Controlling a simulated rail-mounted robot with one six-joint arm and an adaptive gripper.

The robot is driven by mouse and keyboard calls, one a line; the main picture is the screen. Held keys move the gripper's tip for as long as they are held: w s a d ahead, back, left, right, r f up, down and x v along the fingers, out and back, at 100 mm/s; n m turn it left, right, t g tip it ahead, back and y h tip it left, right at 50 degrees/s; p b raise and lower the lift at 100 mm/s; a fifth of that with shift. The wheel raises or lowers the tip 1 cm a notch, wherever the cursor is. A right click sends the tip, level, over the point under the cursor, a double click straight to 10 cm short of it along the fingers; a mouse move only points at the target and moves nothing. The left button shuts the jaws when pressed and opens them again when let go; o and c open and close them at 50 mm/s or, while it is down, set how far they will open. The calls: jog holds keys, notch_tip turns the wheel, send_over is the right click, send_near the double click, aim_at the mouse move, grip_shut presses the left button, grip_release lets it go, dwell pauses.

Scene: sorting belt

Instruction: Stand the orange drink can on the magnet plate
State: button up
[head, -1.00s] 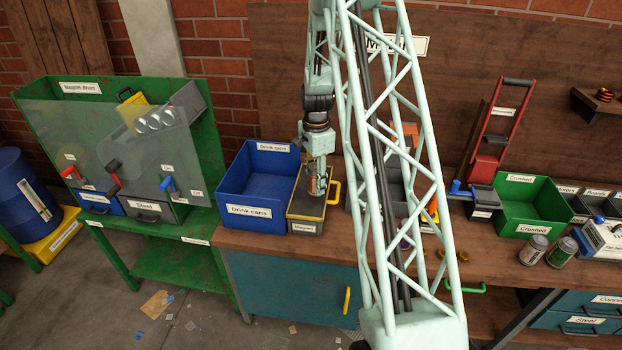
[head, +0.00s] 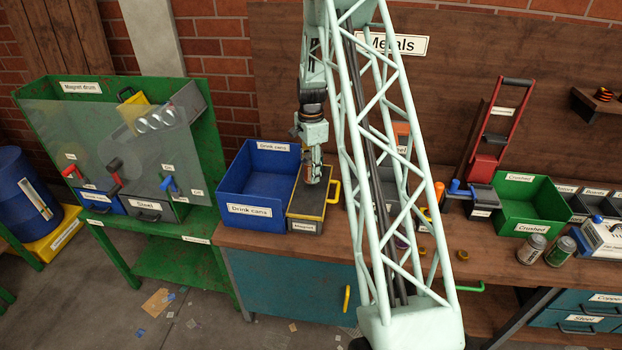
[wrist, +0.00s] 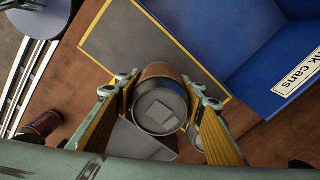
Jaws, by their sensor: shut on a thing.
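The drink can (head: 312,174) is held upright or nearly so between the fingers of my gripper (head: 311,160). In the wrist view the can (wrist: 161,103) shows its grey round end and an orange-brown side, with a finger on each side. The magnet plate (head: 307,205) is a dark plate with a yellow border on the block labelled Magnet. It also shows in the wrist view (wrist: 135,42), beyond the can. In the head view the can is over the plate's back part; whether it touches the plate cannot be told.
A blue Drink cans bin (head: 257,211) stands directly left of the plate. A yellow handle (head: 334,191) is at its right. My lattice column hides part of the bench. Two cans (head: 532,249) stand at the right, before the green Crushed bin (head: 528,230).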

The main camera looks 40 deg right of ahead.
jog(key=shift+f, duration=1.75)
jog(key=shift+f, duration=0.1)
jog(key=o, duration=0.7)
jog(key=shift+o, duration=0.2)
jog(key=shift+r, duration=0.2)
notch_tip(320, 180, up, 11)
jog(key=shift+f, duration=0.1)
jog(key=shift+r, duration=0.55)
